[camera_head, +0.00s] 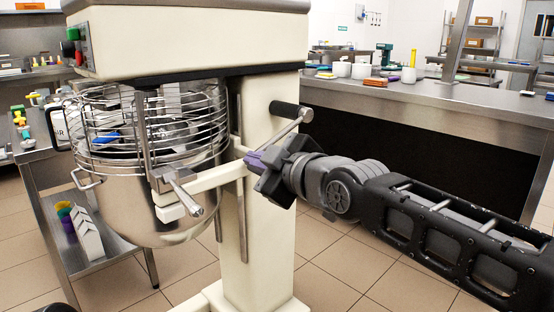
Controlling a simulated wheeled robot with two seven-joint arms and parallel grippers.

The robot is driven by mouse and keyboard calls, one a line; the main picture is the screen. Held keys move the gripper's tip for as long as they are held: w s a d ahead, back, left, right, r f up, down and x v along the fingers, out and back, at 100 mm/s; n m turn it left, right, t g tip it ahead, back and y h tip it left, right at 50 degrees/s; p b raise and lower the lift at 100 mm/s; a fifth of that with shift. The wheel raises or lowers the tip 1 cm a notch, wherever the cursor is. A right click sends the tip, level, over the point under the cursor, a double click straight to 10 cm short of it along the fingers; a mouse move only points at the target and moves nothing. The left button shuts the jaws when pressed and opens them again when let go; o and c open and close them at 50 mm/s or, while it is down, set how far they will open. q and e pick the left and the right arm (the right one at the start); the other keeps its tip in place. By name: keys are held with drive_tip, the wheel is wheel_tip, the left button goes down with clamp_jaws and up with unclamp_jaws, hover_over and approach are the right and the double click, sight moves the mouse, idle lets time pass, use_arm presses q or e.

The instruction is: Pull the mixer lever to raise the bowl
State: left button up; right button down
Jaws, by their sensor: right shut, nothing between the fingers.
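The mixer (190,35) stands upright at the left and centre, cream-coloured. Its steel bowl (165,205) sits under a wire guard (105,110) in a cream bowl arm (220,178). The mixer lever (290,127) is a metal rod with a black grip (285,108), on the right side of the column. My right gripper (258,160) comes in from the right, with purple fingertips. It is shut and empty, beside the column and just below the lever rod. I cannot tell whether it touches the rod.
A steel counter (430,110) with white containers, a green device and an orange item runs behind on the right. A steel table (50,180) with coloured items stands at the left. Tiled floor (345,265) is open right of the mixer base.

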use_arm(q)
drive_tip(key=shift+w+d+f, duration=0.1)
drive_tip(key=shift+w+f, duration=0.05)
drive_tip(key=shift+f, duration=0.05)
use_arm(e)
drive_tip(key=v, duration=0.8)
drive_tip(key=shift+d, duration=0.4)
drive_tip(key=shift+s, duration=0.1)
